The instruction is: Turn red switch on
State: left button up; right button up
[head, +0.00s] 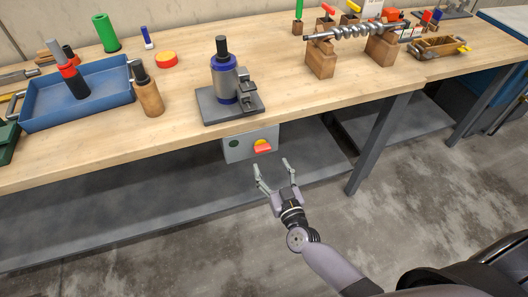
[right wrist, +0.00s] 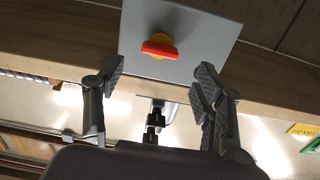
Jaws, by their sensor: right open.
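The red switch (head: 262,148) is a red bar handle on a yellow round base, on the front of a grey box (head: 236,150) below the table's front edge. In the head view the bar lies roughly level. The right wrist view shows the red bar (right wrist: 160,50) across the yellow disc, also roughly level. My right gripper (head: 272,168) is open and empty, just in front of and below the switch, apart from it. In the right wrist view its fingers (right wrist: 157,82) stand on either side of the switch, short of it. My left gripper is not in view.
The wooden table (head: 180,140) carries a grey and blue machine (head: 225,85) above the box, a blue tray (head: 40,118) at left and a metal screw on wooden blocks (head: 320,62) at right. A table leg (head: 376,145) stands right of my gripper. A lower shelf (head: 150,205) lies underneath.

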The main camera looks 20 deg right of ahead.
aim_at(264, 151)
jog(key=w, duration=0.7)
jog(key=shift+a, duration=0.1)
jog(key=shift+c, duration=0.5)
jog(key=c, duration=1.1)
